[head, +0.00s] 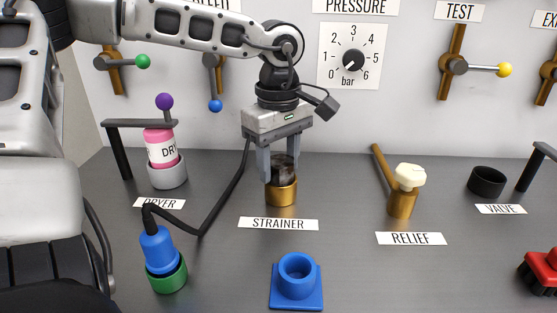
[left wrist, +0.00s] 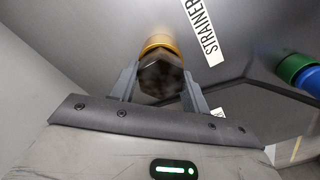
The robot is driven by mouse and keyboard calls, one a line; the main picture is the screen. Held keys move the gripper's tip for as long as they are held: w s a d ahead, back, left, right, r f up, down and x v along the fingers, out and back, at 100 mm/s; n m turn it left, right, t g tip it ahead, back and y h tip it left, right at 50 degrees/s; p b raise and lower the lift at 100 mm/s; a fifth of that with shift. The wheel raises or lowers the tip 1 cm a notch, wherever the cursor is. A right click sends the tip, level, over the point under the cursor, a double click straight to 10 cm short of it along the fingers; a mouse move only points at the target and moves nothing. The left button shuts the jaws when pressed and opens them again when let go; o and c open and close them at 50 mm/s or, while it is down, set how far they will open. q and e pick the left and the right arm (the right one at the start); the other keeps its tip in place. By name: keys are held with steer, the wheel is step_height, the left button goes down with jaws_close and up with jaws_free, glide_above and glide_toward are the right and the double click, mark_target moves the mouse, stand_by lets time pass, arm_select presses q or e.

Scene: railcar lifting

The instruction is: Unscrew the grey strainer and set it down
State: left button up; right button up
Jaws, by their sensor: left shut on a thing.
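The grey strainer (head: 282,170) is a dark, faceted piece at the top of a brass-coloured fitting (head: 281,193), behind the STRAINER label. My left gripper (head: 281,173) points straight down over it with its two fingers on either side, shut on the strainer. In the left wrist view the dark strainer (left wrist: 160,77) sits between the fingers, with the brass fitting (left wrist: 158,44) just beyond it. The strainer is upright and in line with the fitting; I cannot tell whether its thread is still engaged. My right gripper is not in view.
A blue square-based holder (head: 297,281) stands at the front. A blue plug (head: 158,251) in a green socket, with a black cable, is front left. The pink dryer (head: 161,148) is left; the brass relief fitting (head: 403,202) and black valve ring (head: 487,181) are right.

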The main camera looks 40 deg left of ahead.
arm_select(q)
steer(key=shift+s+f, duration=0.1)
steer(key=shift+s, duration=0.15)
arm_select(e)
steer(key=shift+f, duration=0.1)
